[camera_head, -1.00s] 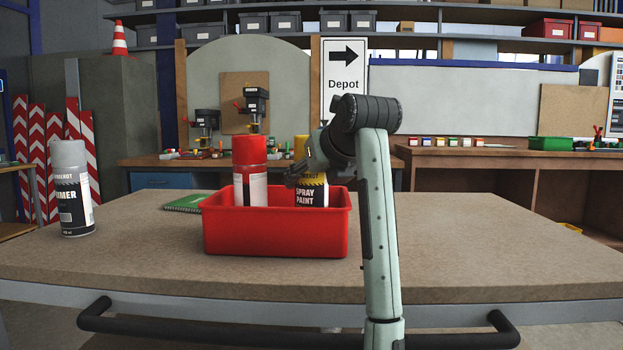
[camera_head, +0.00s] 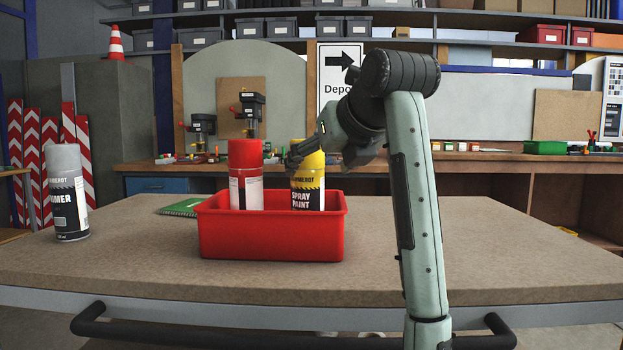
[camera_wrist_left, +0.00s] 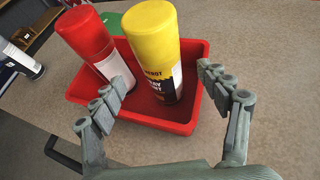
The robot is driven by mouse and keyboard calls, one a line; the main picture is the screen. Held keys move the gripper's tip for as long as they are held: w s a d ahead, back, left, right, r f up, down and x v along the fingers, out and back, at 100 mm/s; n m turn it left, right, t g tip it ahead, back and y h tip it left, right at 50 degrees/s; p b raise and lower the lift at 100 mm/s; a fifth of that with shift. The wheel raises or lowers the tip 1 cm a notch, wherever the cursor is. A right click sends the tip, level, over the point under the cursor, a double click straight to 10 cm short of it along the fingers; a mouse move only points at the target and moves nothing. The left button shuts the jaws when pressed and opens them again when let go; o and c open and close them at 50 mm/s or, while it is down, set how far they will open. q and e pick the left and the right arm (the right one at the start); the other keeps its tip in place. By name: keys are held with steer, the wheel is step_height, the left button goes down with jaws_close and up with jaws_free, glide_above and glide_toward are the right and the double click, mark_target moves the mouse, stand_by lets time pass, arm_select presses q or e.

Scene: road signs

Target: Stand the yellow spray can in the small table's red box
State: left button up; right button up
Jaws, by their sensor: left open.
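The yellow spray can (camera_head: 310,180) stands upright in the right part of the red box (camera_head: 270,238), beside a red spray can (camera_head: 246,175) at the left. The box hides their lower ends in the head view. My left gripper (camera_head: 300,152) is close to the upper part of the yellow can. In the left wrist view the gripper (camera_wrist_left: 160,85) is open, its fingers spread apart. The yellow can (camera_wrist_left: 153,50) there stands beyond the fingertips, within the red box (camera_wrist_left: 165,122). My right gripper is not in view.
The box stands on the small table (camera_head: 490,240). A grey primer can (camera_head: 68,195) stands on its left side and a green notebook (camera_head: 183,207) lies behind the box. The tabletop right of the box is clear, apart from my arm across the view.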

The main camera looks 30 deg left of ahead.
arm_select(q)
steer(key=shift+v, duration=2.1)
